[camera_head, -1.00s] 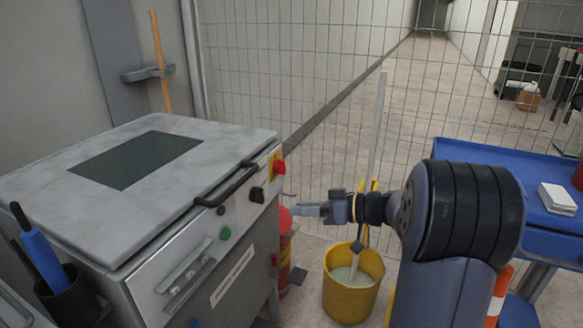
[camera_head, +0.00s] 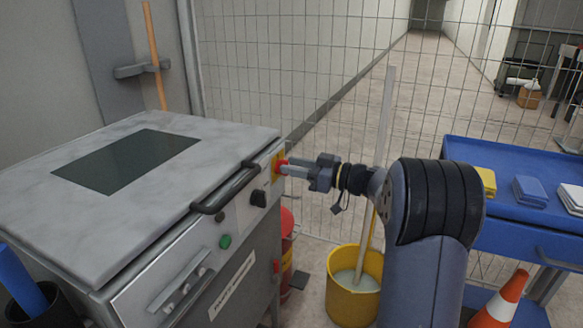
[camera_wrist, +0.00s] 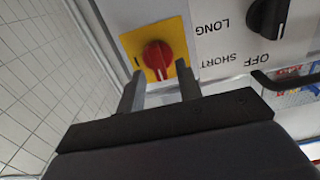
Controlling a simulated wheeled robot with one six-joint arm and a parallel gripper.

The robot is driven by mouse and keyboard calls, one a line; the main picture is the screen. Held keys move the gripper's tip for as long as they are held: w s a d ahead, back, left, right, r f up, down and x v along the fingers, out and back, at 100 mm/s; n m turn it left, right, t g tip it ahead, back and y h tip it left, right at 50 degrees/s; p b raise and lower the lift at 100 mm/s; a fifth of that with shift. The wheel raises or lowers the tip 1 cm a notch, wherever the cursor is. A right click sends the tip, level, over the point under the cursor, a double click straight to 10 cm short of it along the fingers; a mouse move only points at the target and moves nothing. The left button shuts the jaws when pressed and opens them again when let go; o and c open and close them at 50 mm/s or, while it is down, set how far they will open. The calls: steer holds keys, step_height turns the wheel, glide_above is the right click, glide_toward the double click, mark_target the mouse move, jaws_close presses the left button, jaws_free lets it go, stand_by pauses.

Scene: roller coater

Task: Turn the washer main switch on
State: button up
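The main switch is a red rotary knob (camera_wrist: 157,57) on a yellow plate (camera_wrist: 180,35) on the washer's front panel. In the head view the red knob (camera_head: 280,165) shows at the panel's far right end, partly hidden by my fingertips. My gripper (camera_wrist: 160,72) is open, with its two fingers apart. Its tips point at the knob, one toward each side of it. The knob shows between the tips in the wrist view; I cannot tell whether they touch it. In the head view my gripper (camera_head: 288,170) reaches the panel from the right.
A black selector knob (camera_head: 258,198) marked LONG, SHORT and OFF sits beside the yellow plate. A black handle (camera_head: 225,190) sticks out from the lid edge. A yellow mop bucket (camera_head: 352,300), a wire fence and a blue cart (camera_head: 510,215) stand on the right.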

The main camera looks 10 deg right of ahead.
steer(key=shift+w+a, duration=0.3)
steer(key=shift+a, duration=0.15)
jaws_close()
